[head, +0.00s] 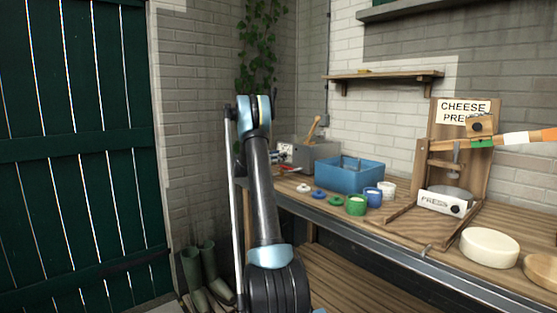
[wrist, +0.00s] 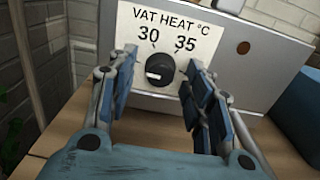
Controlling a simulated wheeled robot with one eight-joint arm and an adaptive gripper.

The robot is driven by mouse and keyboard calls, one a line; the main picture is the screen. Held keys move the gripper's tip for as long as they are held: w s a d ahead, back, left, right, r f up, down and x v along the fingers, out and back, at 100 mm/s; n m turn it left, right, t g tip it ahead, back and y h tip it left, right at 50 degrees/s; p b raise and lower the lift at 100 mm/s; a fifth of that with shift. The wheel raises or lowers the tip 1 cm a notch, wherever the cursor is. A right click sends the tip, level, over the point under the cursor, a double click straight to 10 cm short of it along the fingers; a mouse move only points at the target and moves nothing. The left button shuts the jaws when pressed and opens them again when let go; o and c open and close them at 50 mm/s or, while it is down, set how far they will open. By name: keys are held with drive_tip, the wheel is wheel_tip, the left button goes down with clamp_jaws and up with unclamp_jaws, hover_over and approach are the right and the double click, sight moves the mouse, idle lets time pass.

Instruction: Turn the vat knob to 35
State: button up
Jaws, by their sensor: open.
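The vat knob (wrist: 159,70) is a round black dial on the grey vat box (wrist: 255,62). Its white mark lies on the left part of its face, pointing roughly left. The white label (wrist: 168,28) above it reads VAT HEAT °C, with 30 at upper left and 35 at upper right. My gripper (wrist: 161,60) is open, its two blue-padded fingers on either side of the knob with a gap to each. I cannot tell how far the fingertips are from the panel. In the head view the vat box (head: 318,156) stands at the bench's far end; its dial is not clear there.
A blue bin (head: 349,175) stands right of the vat box. Small coloured lids and pots, including a green pot (head: 356,205), line the bench (head: 400,232). A cheese press (head: 450,165) and a cheese wheel (head: 489,247) are farther right. Brick walls close the corner behind.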

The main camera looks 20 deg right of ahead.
drive_tip(key=shift+d, duration=0.1)
drive_tip(key=c, duration=1.1)
